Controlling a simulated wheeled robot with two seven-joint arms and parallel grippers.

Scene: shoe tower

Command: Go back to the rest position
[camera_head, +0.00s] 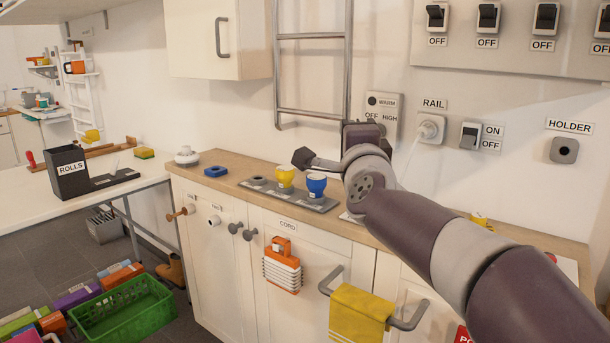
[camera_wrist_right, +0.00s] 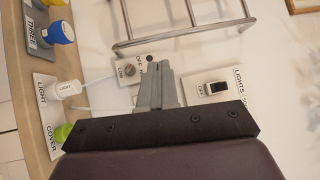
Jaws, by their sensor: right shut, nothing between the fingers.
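My right arm (camera_head: 430,225) reaches in from the lower right in the head view, raised over the wooden counter, with its wrist in front of the wall. The dark body of my right gripper (camera_head: 362,132) is at its far end; the fingers are mostly hidden there. In the right wrist view the grey fingers of the right gripper (camera_wrist_right: 158,68) are together, with nothing between them. They point towards the wall near a panel with a round knob, and I see no clear contact. My left gripper and left arm are in neither view.
Below the wrist, a grey holder (camera_head: 314,201) with a yellow and a blue piece stands on the counter. A metal rack (camera_head: 310,36) and the knob panel (camera_head: 384,104) are on the wall close by. A yellow towel (camera_head: 358,312) hangs on the front handle. A green crate (camera_head: 128,310) is on the floor.

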